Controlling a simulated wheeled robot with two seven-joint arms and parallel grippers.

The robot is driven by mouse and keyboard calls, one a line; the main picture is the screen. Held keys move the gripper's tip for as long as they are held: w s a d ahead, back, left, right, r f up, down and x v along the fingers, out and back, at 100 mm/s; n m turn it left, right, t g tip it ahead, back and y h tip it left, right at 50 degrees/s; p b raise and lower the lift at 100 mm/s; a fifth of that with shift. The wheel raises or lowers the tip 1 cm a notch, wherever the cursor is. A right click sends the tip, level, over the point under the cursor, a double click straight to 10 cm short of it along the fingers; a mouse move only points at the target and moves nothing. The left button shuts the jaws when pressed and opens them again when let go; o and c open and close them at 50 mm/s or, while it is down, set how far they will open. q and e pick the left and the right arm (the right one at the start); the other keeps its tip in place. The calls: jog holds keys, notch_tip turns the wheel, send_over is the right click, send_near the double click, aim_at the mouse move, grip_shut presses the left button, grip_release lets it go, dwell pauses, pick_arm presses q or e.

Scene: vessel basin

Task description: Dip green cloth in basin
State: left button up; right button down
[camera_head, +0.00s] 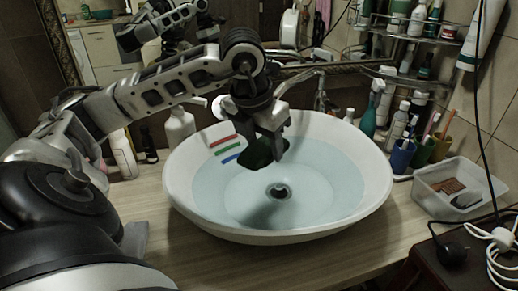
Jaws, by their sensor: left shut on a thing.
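The basin (181,185) is a wide white bowl on the wooden counter, with pale blue water in it and a round drain at the bottom. Red, green and blue stripes mark its inner left wall. My left gripper (271,148) reaches over the basin's back half, pointing down, and is shut on the dark green cloth (256,155). The cloth hangs in the bowl at about the water's level; whether it touches the water I cannot tell. Part of the cloth is hidden by the gripper's fingers. My right gripper is not in view.
White bottles (179,128) stand behind the basin at left. A clear plastic box (447,187), coloured cups (402,156) and several bottles stand at right, below a wire shelf. A faucet rises behind the basin. A dark box with cables is at the lower right.

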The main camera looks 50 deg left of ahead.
aim_at(267, 143)
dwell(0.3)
pick_arm(q)
jog(key=shift+r+p, duration=1.2)
jog(key=shift+r, duration=0.4)
jog(key=shift+f, duration=0.1)
